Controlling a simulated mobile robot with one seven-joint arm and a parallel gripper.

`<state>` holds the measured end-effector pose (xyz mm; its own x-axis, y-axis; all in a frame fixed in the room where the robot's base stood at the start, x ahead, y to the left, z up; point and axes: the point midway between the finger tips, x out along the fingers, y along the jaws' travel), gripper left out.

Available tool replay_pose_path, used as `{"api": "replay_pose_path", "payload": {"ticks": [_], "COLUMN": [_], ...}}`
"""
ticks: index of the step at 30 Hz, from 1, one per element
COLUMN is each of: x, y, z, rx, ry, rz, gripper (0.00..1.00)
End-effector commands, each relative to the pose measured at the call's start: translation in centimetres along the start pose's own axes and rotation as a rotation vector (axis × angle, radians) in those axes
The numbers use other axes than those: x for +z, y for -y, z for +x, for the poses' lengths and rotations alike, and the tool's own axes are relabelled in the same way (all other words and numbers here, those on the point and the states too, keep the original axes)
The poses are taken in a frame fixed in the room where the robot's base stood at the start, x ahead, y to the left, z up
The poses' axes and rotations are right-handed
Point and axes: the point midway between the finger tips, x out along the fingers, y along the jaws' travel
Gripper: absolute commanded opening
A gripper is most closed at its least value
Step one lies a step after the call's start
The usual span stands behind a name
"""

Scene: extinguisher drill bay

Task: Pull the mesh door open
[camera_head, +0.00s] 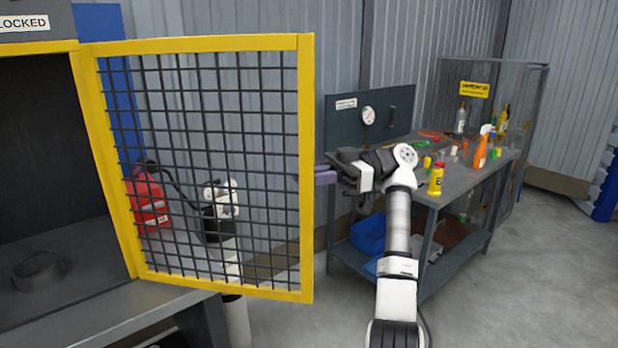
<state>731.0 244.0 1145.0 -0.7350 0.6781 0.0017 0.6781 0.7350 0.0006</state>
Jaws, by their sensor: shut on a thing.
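The mesh door (208,42) has a yellow frame and a dark wire grid. It stands swung out from the dark cabinet (55,130) at the left, and the cabinet's opening shows uncovered. The door's hinge side is at the cabinet's yellow post, and its free edge points right. My gripper (326,175) is at the door's free edge, about mid-height, with its purple fingers shut there. The exact part of the door between the fingers is hidden, and I cannot make out a handle.
A workbench (480,180) with bottles, tools and a gauge panel stands just right of and behind my arm. A mesh cage (530,110) is behind it. The floor at the lower right is clear.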

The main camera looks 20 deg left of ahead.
Motion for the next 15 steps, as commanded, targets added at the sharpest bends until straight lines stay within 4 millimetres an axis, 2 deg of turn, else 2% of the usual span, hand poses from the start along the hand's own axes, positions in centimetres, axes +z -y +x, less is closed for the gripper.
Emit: {"api": "replay_pose_path", "payload": {"ticks": [8, 9, 12, 15], "x": [0.16, 0.16, 0.13, 0.10], "y": [-0.03, -0.03, -0.02, -0.02], "z": [0.05, 0.06, 0.06, 0.05], "rx": [-0.002, -0.002, -0.001, -0.001], "ry": [0.003, 0.003, 0.003, 0.003], "rz": [0.002, 0.002, 0.002, 0.002], "gripper": [0.00, 0.15, 0.28, 0.30]}}
